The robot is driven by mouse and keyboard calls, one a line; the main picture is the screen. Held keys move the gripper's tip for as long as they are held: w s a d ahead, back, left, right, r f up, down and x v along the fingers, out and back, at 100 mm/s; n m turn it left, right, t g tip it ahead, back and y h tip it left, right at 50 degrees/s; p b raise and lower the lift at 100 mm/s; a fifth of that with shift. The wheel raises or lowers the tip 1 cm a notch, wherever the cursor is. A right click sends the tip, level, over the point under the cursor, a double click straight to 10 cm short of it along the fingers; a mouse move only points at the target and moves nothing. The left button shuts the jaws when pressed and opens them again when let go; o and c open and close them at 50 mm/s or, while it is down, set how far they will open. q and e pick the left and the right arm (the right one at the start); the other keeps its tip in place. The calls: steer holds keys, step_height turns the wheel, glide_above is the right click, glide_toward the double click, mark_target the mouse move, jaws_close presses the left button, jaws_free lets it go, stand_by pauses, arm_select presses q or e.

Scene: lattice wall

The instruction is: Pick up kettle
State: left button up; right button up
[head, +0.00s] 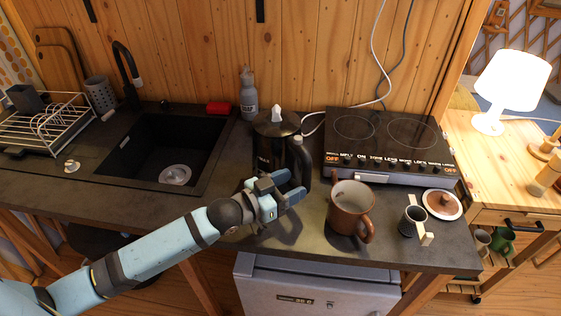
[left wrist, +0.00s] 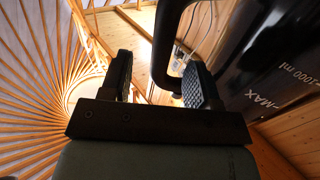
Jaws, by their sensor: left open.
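The black kettle (head: 270,153) stands upright on the dark counter, between the sink and the hob, with its handle on its right side. My left gripper (head: 288,188) is open, in front of the kettle and low beside its handle. In the left wrist view the kettle's dark body (left wrist: 275,70) with its fill marks fills the right side. The handle (left wrist: 164,45) shows between the open fingers of the left gripper (left wrist: 160,78); I cannot tell whether they touch it. My arm hides part of the kettle's base. My right gripper is not in view.
A grey bottle (head: 249,95) stands behind the kettle. The sink (head: 170,150) lies to the left.

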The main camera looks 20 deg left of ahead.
arm_select(q)
steer(key=p+x, duration=0.1)
steer(key=x, duration=0.6)
steer(key=shift+a, duration=0.2)
jaws_close()
steer(key=shift+w+r, duration=0.1)
stand_by(1.0)
steer(key=shift+r, duration=0.1)
